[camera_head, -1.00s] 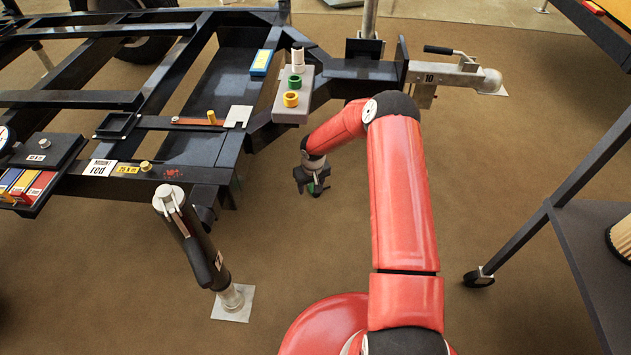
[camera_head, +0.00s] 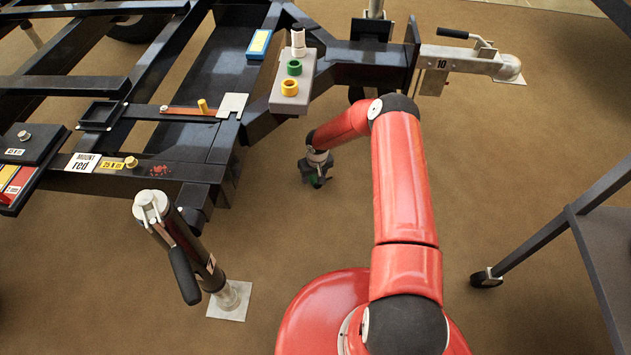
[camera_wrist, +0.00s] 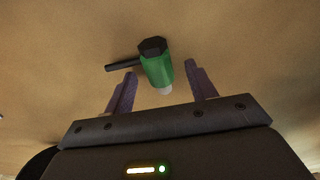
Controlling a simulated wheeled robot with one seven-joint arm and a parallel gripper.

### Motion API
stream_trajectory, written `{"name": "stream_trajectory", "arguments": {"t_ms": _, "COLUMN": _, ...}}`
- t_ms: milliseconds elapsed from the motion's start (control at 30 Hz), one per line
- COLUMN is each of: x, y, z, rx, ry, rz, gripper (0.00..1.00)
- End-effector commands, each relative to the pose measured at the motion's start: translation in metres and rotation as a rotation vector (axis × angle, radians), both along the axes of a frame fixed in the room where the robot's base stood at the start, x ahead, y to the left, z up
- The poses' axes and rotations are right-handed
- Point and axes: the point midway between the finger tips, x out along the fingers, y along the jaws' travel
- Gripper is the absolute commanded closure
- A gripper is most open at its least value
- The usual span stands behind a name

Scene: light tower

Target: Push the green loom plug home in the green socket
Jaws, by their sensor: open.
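The green loom plug (camera_wrist: 158,70) has a green body, a black end and a pale tip; a dark rod sticks out to its left. In the wrist view it lies between my two spread jaws, with gaps on both sides. My gripper (camera_wrist: 161,88) is open. In the head view my gripper (camera_head: 316,172) hangs over the brown floor, with a bit of green at its underside. The green socket (camera_head: 294,67) is a ring on a grey block (camera_head: 283,102) on the black frame, above and left of my gripper in the picture. My gripper is apart from the block.
The tow hitch (camera_head: 470,62) is to the right, a jack post (camera_head: 190,250) to the lower left, a wheeled dark cart (camera_head: 600,240) at the right edge. Open floor surrounds my gripper.

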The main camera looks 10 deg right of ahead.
Motion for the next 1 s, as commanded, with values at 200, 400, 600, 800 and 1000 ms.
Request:
{"name": "stream_trajectory", "arguments": {"t_ms": 200, "x": 0.0009, "y": -0.0001, "z": -0.0039, "rx": -0.001, "ry": 0.0, "rz": 0.0, "gripper": 0.44}}
{"name": "stream_trajectory", "arguments": {"t_ms": 400, "x": 0.0007, "y": -0.0002, "z": -0.0038, "rx": -0.001, "ry": 0.0, "rz": 0.0, "gripper": 0.61}}
{"name": "stream_trajectory", "arguments": {"t_ms": 600, "x": 0.0007, "y": -0.0002, "z": -0.0038, "rx": -0.001, "ry": 0.0, "rz": 0.0, "gripper": 0.87}}
{"name": "stream_trajectory", "arguments": {"t_ms": 800, "x": 0.0007, "y": -0.0002, "z": -0.0038, "rx": -0.001, "ry": 0.0, "rz": 0.0, "gripper": 0.95}}
{"name": "stream_trajectory", "arguments": {"t_ms": 1000, "x": 0.0008, "y": -0.0002, "z": -0.0035, "rx": -0.001, "ry": 0.0, "rz": 0.0, "gripper": 0.99}}
